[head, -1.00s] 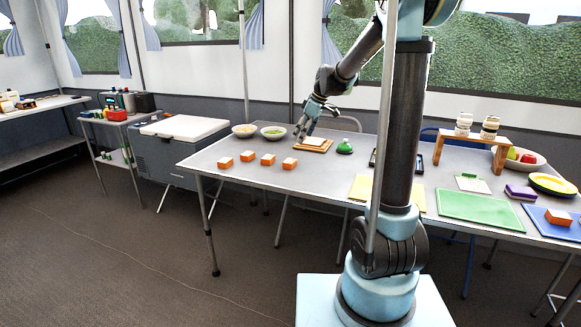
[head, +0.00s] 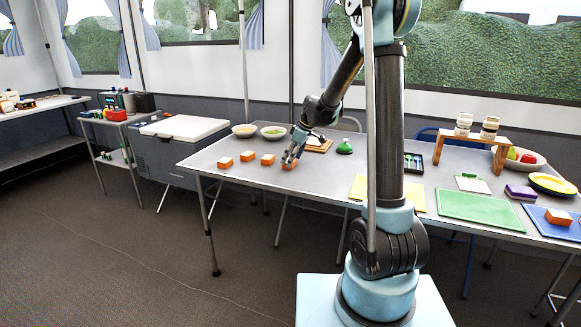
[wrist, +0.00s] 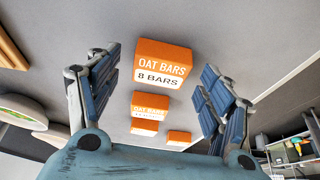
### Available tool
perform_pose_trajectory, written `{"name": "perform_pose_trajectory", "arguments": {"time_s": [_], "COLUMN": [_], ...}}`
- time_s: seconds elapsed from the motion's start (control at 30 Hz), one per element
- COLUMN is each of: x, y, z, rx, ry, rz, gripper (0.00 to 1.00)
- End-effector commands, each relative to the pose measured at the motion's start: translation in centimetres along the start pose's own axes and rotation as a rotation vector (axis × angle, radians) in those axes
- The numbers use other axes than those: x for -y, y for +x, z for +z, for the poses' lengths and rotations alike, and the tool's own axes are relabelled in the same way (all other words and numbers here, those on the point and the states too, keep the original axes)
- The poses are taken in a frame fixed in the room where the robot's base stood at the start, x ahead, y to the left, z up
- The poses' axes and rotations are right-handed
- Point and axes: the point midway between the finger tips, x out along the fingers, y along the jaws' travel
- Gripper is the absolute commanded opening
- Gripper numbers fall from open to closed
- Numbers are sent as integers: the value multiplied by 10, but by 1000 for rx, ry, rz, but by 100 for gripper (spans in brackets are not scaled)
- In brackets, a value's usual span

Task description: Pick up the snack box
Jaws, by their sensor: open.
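Several orange-and-white snack boxes stand on the grey table. The nearest to my gripper (head: 289,160) is the snack box (head: 290,166) at the right end of the row, partly hidden by my fingers. Two more boxes (head: 268,160) (head: 247,156) and another box (head: 225,162) lie to its left. In the wrist view this nearest box (wrist: 162,63), lettered "OAT BARS 8 BARS", sits between my two open fingers with gaps on both sides. I cannot tell whether the fingers touch the box.
A wooden board (head: 320,146) and a green dome-shaped thing (head: 344,147) are right of the gripper. Two bowls (head: 273,133) (head: 244,131) stand behind the row. Another orange box (head: 558,217) is on a blue mat at the far right. The table's front edge is close to the row.

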Motion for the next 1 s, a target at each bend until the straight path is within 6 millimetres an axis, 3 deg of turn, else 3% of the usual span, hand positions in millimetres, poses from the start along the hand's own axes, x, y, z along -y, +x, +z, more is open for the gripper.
{"name": "perform_pose_trajectory", "arguments": {"time_s": [0.13, 0.4, 0.6, 1.0], "x": [0, 0, 0, 0], "y": [10, 11, 11, 8], "z": [0, 0, 0, -1], "rx": [0, 0, 0, 0], "ry": [0, 0, 0, 0], "rz": [0, 0, 0, 0], "gripper": [73, 71, 26, 26]}}
